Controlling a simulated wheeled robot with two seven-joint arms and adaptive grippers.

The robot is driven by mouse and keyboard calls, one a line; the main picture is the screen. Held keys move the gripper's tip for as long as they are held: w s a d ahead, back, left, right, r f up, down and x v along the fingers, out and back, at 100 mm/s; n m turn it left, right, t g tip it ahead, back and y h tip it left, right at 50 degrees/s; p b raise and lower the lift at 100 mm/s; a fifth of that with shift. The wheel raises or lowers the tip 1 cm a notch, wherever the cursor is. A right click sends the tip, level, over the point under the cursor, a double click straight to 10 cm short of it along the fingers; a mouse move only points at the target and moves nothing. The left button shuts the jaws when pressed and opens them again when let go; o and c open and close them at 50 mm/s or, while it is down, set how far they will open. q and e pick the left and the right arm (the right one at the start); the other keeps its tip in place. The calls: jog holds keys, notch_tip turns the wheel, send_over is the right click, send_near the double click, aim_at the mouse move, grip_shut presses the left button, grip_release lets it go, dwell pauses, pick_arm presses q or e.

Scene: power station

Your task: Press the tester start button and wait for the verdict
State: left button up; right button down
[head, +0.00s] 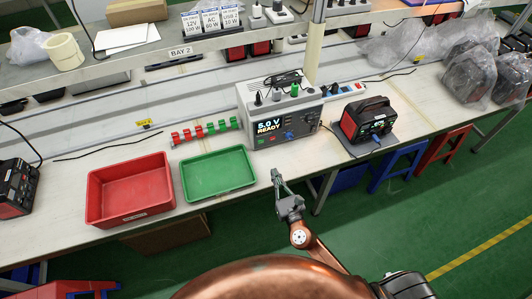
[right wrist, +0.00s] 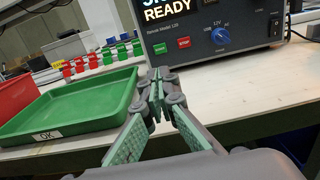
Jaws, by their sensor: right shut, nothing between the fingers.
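The grey tester (head: 303,121) stands on the bench, and its display (head: 268,127) reads "5.0 V READY". In the right wrist view the tester front (right wrist: 222,62) shows a green button (right wrist: 160,48) beside a red stop button (right wrist: 184,43), with a blue dial (right wrist: 220,36) to their right. My right gripper (head: 276,176) is shut and empty, in front of the bench edge and below the tester. In the right wrist view its fingertips (right wrist: 155,88) are together, below the green button and apart from it. My left gripper is not in view.
A black and red power station (head: 367,118) sits right of the tester on a grey mat. A green tray (head: 219,174) and a red tray (head: 130,190) lie to the left. Red and green clips (head: 205,131) stand in a row behind the green tray.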

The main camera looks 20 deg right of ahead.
aim_at(261, 142)
jog(key=w, duration=1.4)
jog(key=shift+a+b, duration=0.2)
jog(key=shift+b, duration=0.1)
jog(key=shift+w, duration=0.7)
jog(key=shift+r, duration=0.2)
jog(key=shift+s, duration=0.1)
jog(key=shift+s+f, duration=0.1)
jog(key=shift+s, duration=0.2)
jog(key=s, duration=1.3)
jog(key=shift+s+d+f+p, duration=0.1)
jog(key=shift+s+d+p, duration=0.15)
jog(key=shift+p, duration=0.15)
